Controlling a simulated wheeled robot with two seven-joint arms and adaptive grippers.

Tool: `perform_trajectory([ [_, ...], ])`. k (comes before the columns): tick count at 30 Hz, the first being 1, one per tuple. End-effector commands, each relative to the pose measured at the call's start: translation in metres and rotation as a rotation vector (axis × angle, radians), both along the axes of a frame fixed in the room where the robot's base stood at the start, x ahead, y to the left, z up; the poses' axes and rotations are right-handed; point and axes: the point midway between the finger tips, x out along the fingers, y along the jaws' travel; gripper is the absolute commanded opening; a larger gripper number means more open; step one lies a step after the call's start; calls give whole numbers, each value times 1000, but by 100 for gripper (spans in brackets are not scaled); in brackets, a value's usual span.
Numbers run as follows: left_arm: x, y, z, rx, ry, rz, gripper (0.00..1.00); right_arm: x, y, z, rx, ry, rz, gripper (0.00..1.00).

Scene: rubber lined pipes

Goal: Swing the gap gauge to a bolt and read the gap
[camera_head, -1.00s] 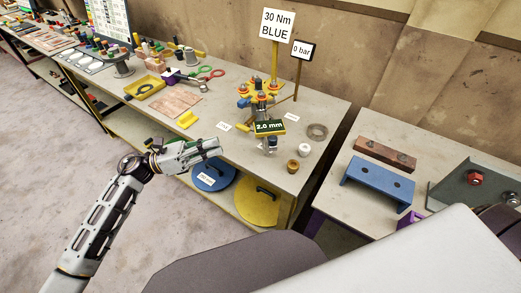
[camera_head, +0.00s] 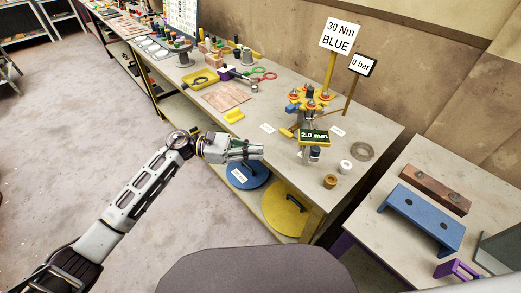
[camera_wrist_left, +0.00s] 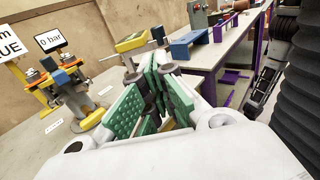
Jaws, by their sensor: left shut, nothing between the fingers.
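The gap gauge (camera_head: 314,138) is a yellow block with a dark display reading 2.0 mm. It stands at the front of the yellow flange (camera_head: 310,100), which carries several red-topped bolts. In the left wrist view the gauge (camera_wrist_left: 131,42) shows just beyond my fingertips, and the flange (camera_wrist_left: 62,78) stands to the left. My left gripper (camera_head: 262,152) is shut and empty, left of the gauge and slightly lower in the picture, apart from it. Its green finger pads (camera_wrist_left: 152,82) are close together in the wrist view. My right gripper is not in view.
Signs reading 30 Nm BLUE (camera_head: 340,36) and 0 bar (camera_head: 362,65) stand behind the flange. A brown ring (camera_head: 330,181), a white ring (camera_head: 345,167) and a grey ring (camera_head: 363,151) lie to the right. A side table holds a blue bracket (camera_head: 425,218).

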Motion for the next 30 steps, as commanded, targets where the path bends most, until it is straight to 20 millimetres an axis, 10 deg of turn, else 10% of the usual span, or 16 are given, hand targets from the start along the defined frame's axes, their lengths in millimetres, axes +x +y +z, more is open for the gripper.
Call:
perform_trajectory([
  [30, -21, -118, 2, -1, 1, 0, 0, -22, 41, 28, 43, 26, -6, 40],
])
